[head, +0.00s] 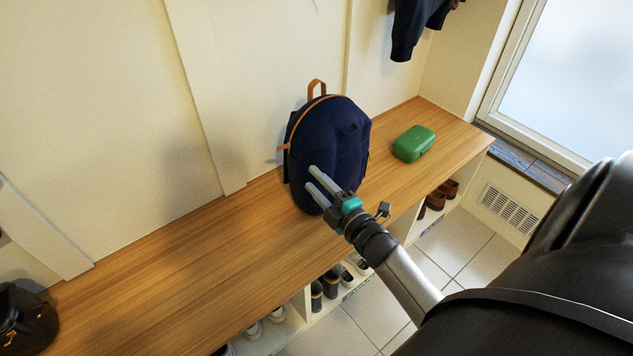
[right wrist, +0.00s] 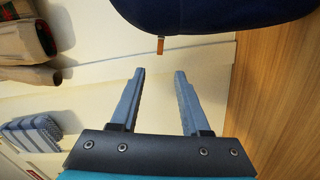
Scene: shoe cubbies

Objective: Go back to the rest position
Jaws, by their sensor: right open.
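My right gripper (head: 316,183) is open and empty in the head view, in front of the dark blue backpack (head: 335,135). The backpack stands upright on the wooden bench and has an orange handle and trim. In the right wrist view the two fingers of my right gripper (right wrist: 157,85) are spread apart with nothing between them. The backpack's dark fabric (right wrist: 220,15) shows beyond the fingertips at the top of that view. My left gripper is in neither view.
A green case (head: 413,143) lies on the wooden bench (head: 210,250), right of the backpack. A dark object (head: 25,318) sits at the bench's left end. Shoes (head: 325,287) stand in cubbies below. Dark clothing (head: 415,28) hangs above. The bench's middle is clear.

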